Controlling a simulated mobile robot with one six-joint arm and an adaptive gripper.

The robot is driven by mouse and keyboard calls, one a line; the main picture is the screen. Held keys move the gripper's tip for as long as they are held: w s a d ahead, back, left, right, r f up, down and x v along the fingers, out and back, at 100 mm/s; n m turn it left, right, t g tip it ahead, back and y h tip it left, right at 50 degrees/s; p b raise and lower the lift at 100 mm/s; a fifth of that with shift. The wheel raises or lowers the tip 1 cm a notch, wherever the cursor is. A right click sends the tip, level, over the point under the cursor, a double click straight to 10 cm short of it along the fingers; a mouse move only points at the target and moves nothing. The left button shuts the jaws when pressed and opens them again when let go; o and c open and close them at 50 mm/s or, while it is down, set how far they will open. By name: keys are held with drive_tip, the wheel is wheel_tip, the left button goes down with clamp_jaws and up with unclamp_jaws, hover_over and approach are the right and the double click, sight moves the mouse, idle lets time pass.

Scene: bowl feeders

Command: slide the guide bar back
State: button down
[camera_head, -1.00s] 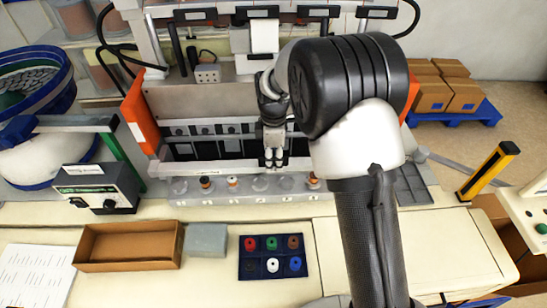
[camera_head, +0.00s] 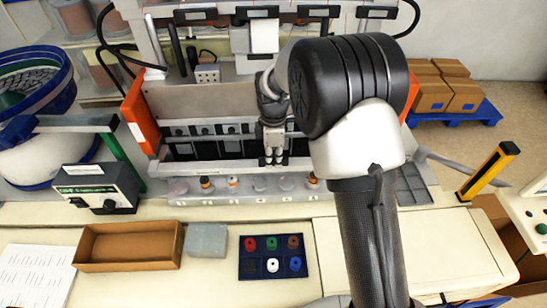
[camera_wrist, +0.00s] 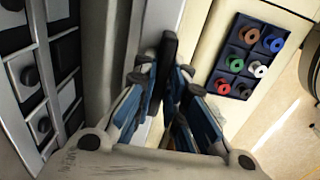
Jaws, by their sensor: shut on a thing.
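The guide bar (camera_head: 215,168) is a long grey bar across the front of the machine, just behind a row of small round parts. My gripper (camera_head: 273,157) is at the bar, right of its middle, pointing down. In the wrist view my gripper (camera_wrist: 168,85) has its blue-padded fingers closed around a dark upright post (camera_wrist: 168,48), which looks like the bar's handle. The post's lower end is hidden between the fingers. My arm hides the bar's right part in the head view.
The row of round parts (camera_head: 205,183) stands close in front of the bar. A dark blue tray (camera_head: 248,263) with coloured rings, a grey block (camera_head: 206,240) and an open cardboard box (camera_head: 128,246) lie on the bench in front. An orange side plate (camera_head: 136,112) bounds the machine's left.

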drive_tip(key=w+p, duration=0.3)
drive_tip(key=w, duration=0.6)
drive_tip(key=shift+w, duration=0.15)
drive_tip(key=shift+r, duration=0.15)
drive_tip(key=c, duration=1.7)
unclamp_jaws()
drive_tip(key=shift+w, duration=0.15)
drive_tip(key=shift+o, duration=0.3)
wheel_tip(320, 180, up, 12)
